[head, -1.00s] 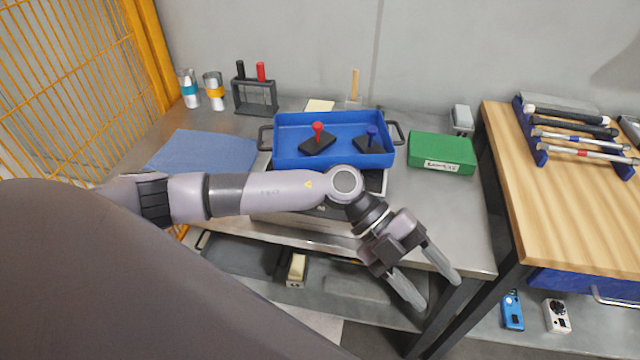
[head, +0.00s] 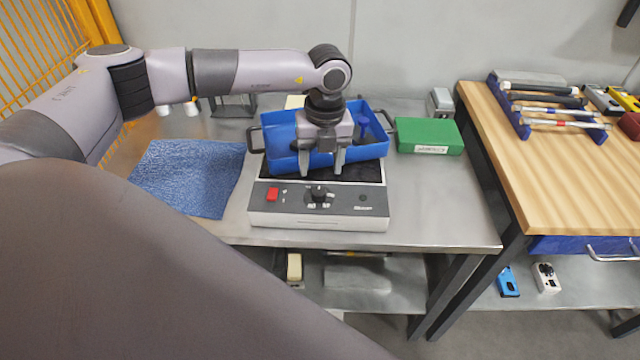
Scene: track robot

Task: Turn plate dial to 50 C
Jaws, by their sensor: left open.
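A red switch (head: 272,194) is left of the dial. My left gripper (head: 322,172) is open and points down just behind and above the dial, apart from it. Its fingers stand in front of the blue tray (head: 372,150), which rests on the plate's top. My right gripper is not in view.
A blue cloth (head: 188,178) lies left of the plate. A green box (head: 428,135) is at the right. A dark rack (head: 232,106) stands behind, partly hidden by my arm. A wooden bench (head: 550,170) with tools is further right.

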